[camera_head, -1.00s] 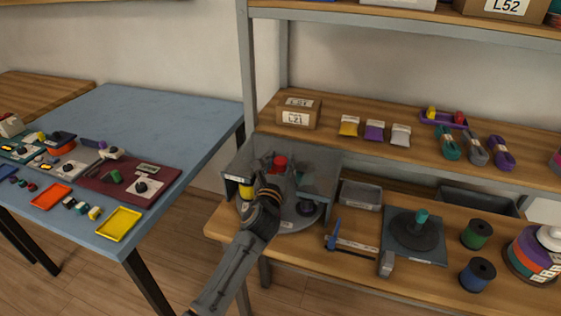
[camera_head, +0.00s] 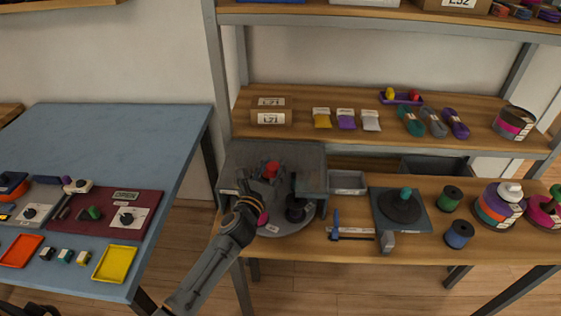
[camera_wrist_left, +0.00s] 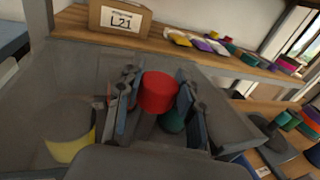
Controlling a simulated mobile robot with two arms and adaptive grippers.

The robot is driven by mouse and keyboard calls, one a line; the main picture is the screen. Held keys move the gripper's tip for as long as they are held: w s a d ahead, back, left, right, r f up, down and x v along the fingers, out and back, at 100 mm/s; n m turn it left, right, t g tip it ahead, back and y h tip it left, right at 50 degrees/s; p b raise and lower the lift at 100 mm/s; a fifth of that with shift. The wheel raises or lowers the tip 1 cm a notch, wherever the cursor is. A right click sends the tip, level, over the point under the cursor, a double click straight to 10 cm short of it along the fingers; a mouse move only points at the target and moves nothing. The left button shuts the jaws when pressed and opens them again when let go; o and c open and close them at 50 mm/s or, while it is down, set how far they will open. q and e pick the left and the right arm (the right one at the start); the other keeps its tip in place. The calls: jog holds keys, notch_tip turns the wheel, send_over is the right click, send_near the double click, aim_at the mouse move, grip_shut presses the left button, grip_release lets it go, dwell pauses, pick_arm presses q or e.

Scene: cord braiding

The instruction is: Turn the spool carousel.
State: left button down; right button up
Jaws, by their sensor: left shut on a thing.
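The spool carousel (camera_head: 288,231) is a grey round plate on the wooden shelf, partly under a grey see-through cover (camera_head: 240,160). A red knob (camera_head: 271,169) stands at its top; it also shows in the left wrist view (camera_wrist_left: 159,92). My left gripper (camera_head: 268,174) is shut on the red knob, with a finger on each side in the left wrist view (camera_wrist_left: 152,105). A magenta spool (camera_head: 262,217) and a dark spool post (camera_head: 295,210) show at the front. A yellow spool (camera_wrist_left: 70,148) shows through the cover.
A blue table (camera_head: 110,145) stands left. A box labelled L21 (camera_head: 271,110) sits above.

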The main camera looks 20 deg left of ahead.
pick_arm(q)
jog(key=c, duration=0.8)
grip_release()
jog(key=s, duration=1.2)
jog(key=shift+a, duration=0.25)
